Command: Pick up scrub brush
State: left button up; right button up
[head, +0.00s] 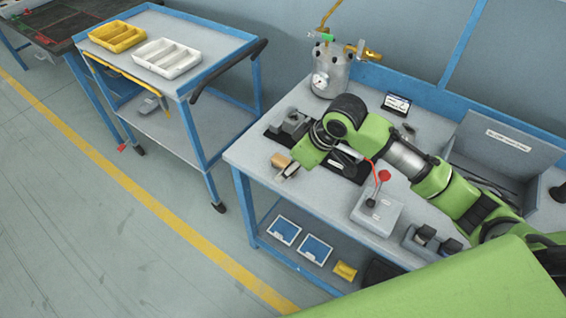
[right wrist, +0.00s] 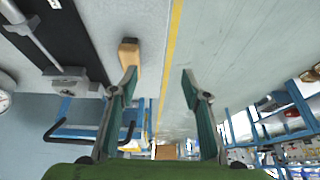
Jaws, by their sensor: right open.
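The scrub brush looks like a tan, wooden block (head: 281,161) at the left front corner of the blue-framed bench in the head view. In the right wrist view the brush (right wrist: 129,53) stands just past the tip of the left-hand finger, left of the gap between the fingers. My right gripper (head: 289,172) is beside the brush, low over the bench corner. In the right wrist view the right gripper (right wrist: 159,75) is open, with nothing between its fingers. I cannot tell whether a finger touches the brush. My left gripper is not in view.
A grey box with a red-knobbed lever (head: 377,211) and a metal pressure pot (head: 331,76) stand on the bench. A cart with yellow (head: 117,36) and white trays (head: 167,58) stands left.

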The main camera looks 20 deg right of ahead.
jog(key=w+d+r, duration=0.3)
jog(key=d+r, duration=0.1)
jog(key=r, duration=0.2)
send_over(286, 162)
jog(key=s+d, duration=0.2)
jog(key=f, duration=0.7)
jog(key=shift+w+a+p, duration=0.2)
jog(key=shift+a+p, duration=0.05)
jog(key=shift+p, duration=0.1)
jog(key=shift+w+a+f, duration=0.1)
jog(key=shift+a+f, duration=0.05)
jog(key=shift+f, duration=0.4)
jog(key=p+x, duration=0.1)
jog(key=x, duration=0.3)
jog(key=shift+f, duration=0.25)
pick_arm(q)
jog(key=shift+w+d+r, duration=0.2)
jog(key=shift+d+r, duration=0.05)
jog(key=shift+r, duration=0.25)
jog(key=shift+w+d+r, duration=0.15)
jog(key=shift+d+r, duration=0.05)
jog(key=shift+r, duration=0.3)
pick_arm(e)
jog(key=shift+c, duration=0.4)
jog(key=c, duration=1.1)
